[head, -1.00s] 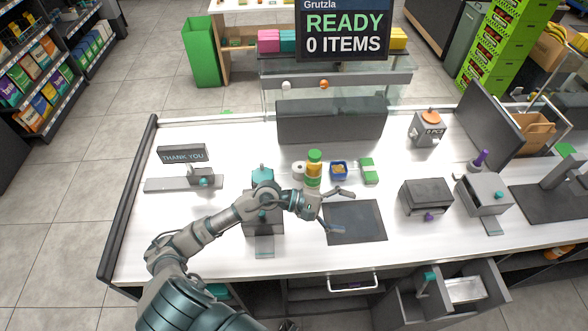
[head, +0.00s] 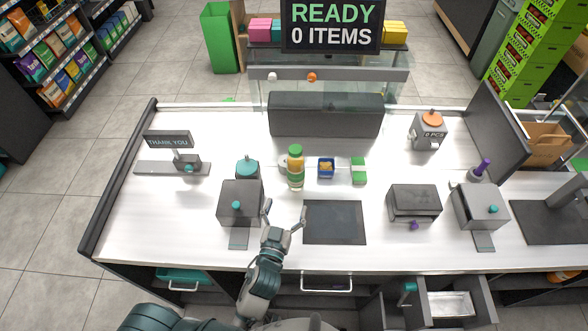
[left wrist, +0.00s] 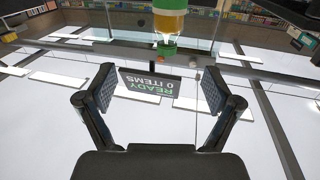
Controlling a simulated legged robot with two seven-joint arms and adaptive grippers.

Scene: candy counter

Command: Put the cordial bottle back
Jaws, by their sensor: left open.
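The cordial bottle (head: 295,172), with a green cap, yellow-green body and pale label, stands upright on the white counter. It also shows upside down at the top of the left wrist view (left wrist: 169,20), beyond the fingertips. My left gripper (head: 285,210) is open and empty, on the near side of the bottle, with its fingers pointing towards it. A gap separates the fingertips from the bottle. In the left wrist view the two pads of the left gripper (left wrist: 159,90) are wide apart with nothing between them. My right gripper is not in view.
A blue box (head: 326,168) and a green-and-white box (head: 358,171) stand right of the bottle. A grey dispenser (head: 240,202) stands left of my gripper. A dark mat (head: 334,223) lies to its right. A dark panel (head: 326,115) stands behind. An open drawer (head: 450,306) is at lower right.

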